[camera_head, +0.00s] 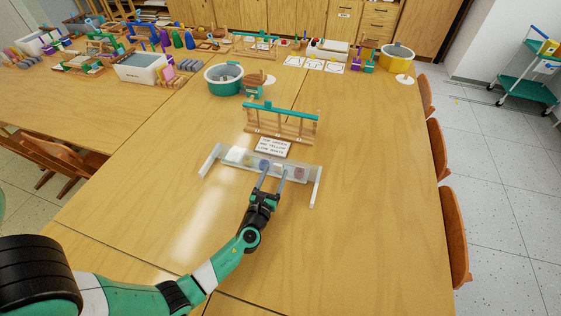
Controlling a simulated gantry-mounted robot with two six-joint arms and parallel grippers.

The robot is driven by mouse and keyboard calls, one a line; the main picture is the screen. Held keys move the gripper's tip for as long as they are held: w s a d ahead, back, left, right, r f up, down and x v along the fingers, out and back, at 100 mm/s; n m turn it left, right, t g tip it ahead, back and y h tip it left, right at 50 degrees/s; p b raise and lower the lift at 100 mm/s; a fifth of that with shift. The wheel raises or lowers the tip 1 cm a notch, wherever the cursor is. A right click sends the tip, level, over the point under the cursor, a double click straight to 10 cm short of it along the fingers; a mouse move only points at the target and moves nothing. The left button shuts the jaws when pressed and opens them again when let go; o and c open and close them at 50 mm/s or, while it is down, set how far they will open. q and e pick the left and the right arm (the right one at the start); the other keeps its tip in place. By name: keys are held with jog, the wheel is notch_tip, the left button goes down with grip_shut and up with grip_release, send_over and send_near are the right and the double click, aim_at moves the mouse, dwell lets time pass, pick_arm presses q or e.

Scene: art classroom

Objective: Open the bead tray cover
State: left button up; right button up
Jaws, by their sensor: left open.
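The bead tray (237,157) is a long, low, pale tray on the wooden table in front of me. Coloured contents show in its compartments, with yellow, blue and reddish patches. A pale, see-through bar or frame with an upright piece at each end spans it; I cannot tell for certain whether this is the cover, or whether it is shut. My left gripper (270,180) is open, its two fingers pointing away from me at the near edge of the tray, right of its middle. I cannot tell whether the fingertips touch it. My right gripper is not in view.
A small sign (273,147) stands just behind the tray, and a wooden rack with a green top bar (281,111) behind that. Teal (224,80) and yellow (396,57) tubs stand farther back. The table is clear on both sides of the tray.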

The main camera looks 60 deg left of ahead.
aim_at(278, 164)
pick_arm(q)
jog(key=b+x, duration=0.1)
jog(key=x, duration=0.5)
jog(key=shift+w+a+b, duration=0.2)
jog(key=shift+b, duration=0.1)
jog(key=shift+w+a, duration=0.2)
grip_shut()
dwell(0.8)
